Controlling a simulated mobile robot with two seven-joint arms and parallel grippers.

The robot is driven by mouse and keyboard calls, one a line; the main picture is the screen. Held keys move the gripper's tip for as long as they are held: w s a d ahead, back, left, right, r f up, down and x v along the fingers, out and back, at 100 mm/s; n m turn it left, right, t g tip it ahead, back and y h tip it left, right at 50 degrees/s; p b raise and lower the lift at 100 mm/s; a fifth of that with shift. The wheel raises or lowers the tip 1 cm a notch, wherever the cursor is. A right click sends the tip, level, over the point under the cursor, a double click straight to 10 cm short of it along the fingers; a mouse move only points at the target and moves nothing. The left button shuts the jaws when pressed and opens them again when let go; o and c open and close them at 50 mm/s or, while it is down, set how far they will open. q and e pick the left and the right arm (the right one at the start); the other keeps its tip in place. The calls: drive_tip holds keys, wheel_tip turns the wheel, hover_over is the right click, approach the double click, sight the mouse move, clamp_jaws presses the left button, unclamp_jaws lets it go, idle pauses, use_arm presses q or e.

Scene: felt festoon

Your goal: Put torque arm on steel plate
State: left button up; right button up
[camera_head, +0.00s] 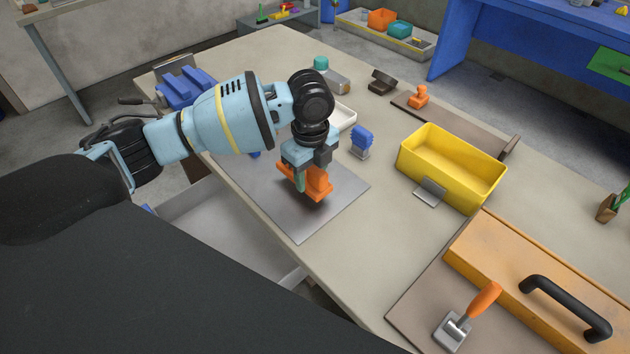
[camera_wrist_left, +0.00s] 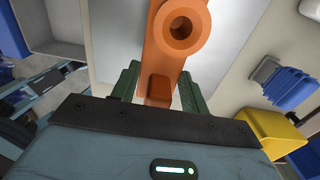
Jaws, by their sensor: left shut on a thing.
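The orange torque arm (camera_head: 318,183) is held in my left gripper (camera_head: 302,180), over the grey steel plate (camera_head: 300,222) that lies flat on the table. In the left wrist view the torque arm (camera_wrist_left: 160,60) sits between the green fingers of my left gripper (camera_wrist_left: 158,85), and its ringed end with a hole faces the camera. A dark shadow shows on the plate under the part. I cannot tell whether the part touches the plate or hangs just above it. My arm hides the far part of the plate. My right gripper is not in view.
A blue-bristled brush (camera_head: 361,140) stands just right of the plate. A yellow bin (camera_head: 478,186) is farther right. An orange box lid with a black handle (camera_head: 560,300) and an orange-handled tool (camera_head: 470,318) are at the front right.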

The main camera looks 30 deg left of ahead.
use_arm(q)
drive_tip(key=shift+w+d, duration=0.15)
drive_tip(key=shift+w, duration=0.15)
drive_tip(key=shift+w+f, duration=0.1)
drive_tip(key=shift+f, duration=1.65)
drive_tip(key=shift+f, duration=0.15)
drive_tip(key=o, duration=1.1)
drive_tip(key=shift+c, duration=0.2)
wheel_tip(320, 180, up, 12)
drive_tip(key=shift+r+p, duration=0.15)
drive_tip(key=shift+p, duration=0.2)
